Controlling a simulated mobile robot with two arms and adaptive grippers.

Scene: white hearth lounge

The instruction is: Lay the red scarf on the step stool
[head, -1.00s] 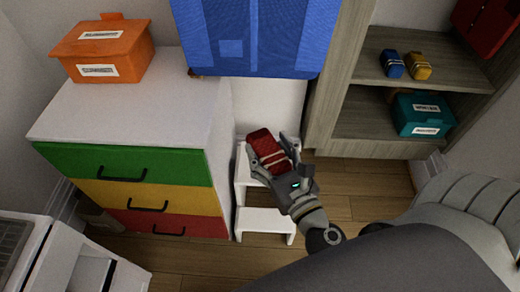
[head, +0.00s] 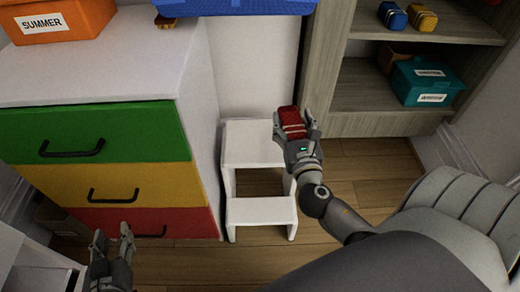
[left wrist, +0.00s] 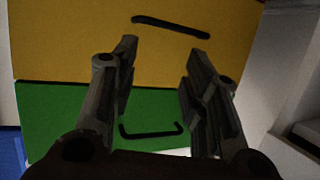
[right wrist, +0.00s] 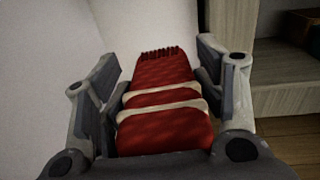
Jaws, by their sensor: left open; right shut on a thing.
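The red scarf (head: 291,121) is a folded bundle with pale bands. It also shows in the right wrist view (right wrist: 165,132), with a fringed far end. My right gripper (head: 296,128) is shut on it and holds it at the right edge of the step stool's top in the head view; the height above it is hard to tell. The white step stool (head: 252,157) has two steps, and both look bare. My left gripper (head: 113,236) is open and empty in front of the drawers. The left wrist view shows its two fingers apart (left wrist: 160,75).
A white dresser (head: 110,55) with green, yellow and red drawers stands left of the stool. An orange box (head: 60,22) is on top. A wooden shelf (head: 385,124) at the right holds blue and yellow bundles and a teal box (head: 428,82). Wooden floor is clear right of the stool.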

